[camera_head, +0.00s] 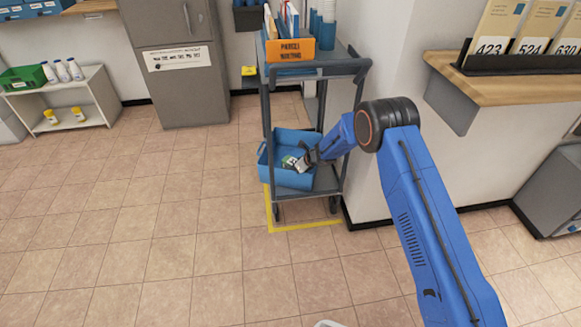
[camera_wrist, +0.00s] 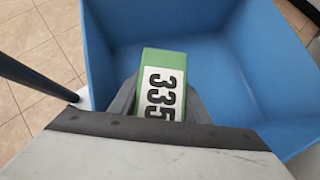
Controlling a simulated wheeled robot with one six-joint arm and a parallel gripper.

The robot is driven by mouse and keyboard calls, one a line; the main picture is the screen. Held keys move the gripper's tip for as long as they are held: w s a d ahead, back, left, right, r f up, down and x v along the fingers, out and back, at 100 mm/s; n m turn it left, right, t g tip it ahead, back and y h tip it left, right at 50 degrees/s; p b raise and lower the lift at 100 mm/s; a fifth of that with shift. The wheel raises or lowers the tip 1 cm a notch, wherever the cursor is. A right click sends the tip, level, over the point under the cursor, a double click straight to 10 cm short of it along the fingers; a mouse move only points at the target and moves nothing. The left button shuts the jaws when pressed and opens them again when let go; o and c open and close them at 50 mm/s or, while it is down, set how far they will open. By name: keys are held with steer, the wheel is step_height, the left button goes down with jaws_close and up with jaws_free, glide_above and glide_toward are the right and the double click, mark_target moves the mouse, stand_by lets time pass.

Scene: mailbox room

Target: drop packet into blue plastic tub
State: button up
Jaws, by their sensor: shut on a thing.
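The blue plastic tub (camera_head: 291,177) stands on the lower shelf of a grey cart. In the wrist view the tub (camera_wrist: 230,65) fills most of the picture, with its open inside in front of my gripper. The packet (camera_wrist: 163,83) is green with a white label reading 335. My gripper (camera_head: 306,162) is shut on the packet (camera_head: 290,162) and holds it over the tub's opening. I cannot tell how far above the tub's floor the packet is.
The cart (camera_head: 268,130) has dark uprights, and one post (camera_wrist: 38,78) shows left of the tub. A white wall and wooden counter (camera_head: 510,88) stand to the right. The tiled floor at left is clear.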

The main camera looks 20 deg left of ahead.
steer(key=o, duration=1.1)
steer(key=shift+s+f, duration=0.1)
steer(key=shift+f, duration=0.15)
steer(key=shift+c, duration=0.2)
steer(key=shift+r, duration=0.2)
steer(key=v, duration=1.1)
steer(key=shift+r, duration=0.5)
steer(key=shift+d+r, duration=0.35)
